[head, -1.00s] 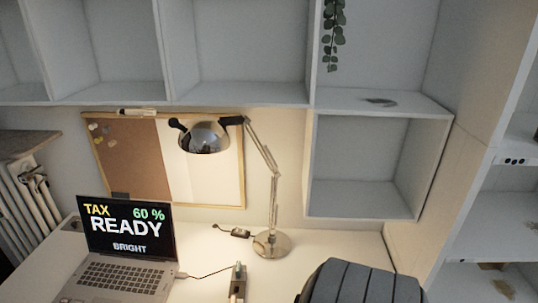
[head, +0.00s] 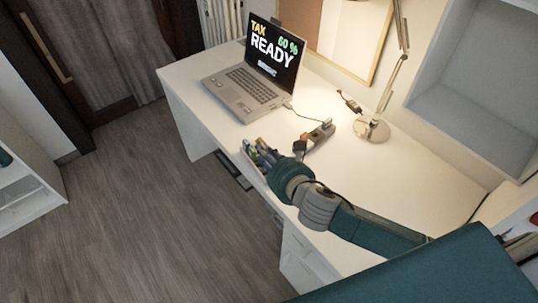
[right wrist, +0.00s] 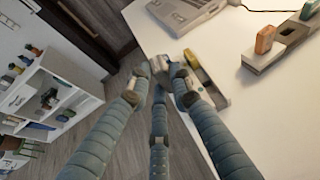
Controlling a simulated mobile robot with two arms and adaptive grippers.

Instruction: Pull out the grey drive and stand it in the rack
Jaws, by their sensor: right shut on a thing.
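My right gripper (head: 258,150) is at the desk's front edge, left of the rack in the head view. In the right wrist view its fingers (right wrist: 160,72) close together on a small greyish thing, mostly hidden between the tips; it looks like the grey drive, but I cannot be sure. The rack (head: 320,138) is a narrow block lying on the desk behind my gripper. In the right wrist view the rack (right wrist: 262,63) holds an orange drive (right wrist: 265,38) and another upright drive (right wrist: 309,11). My left gripper is not in view.
An open laptop (head: 243,95) stands at the left of the white desk (head: 430,165), with a cable toward the rack. A lamp base (head: 371,129) stands behind. A yellow strip (right wrist: 193,59) lies beside my fingertips. The right part of the desk is clear.

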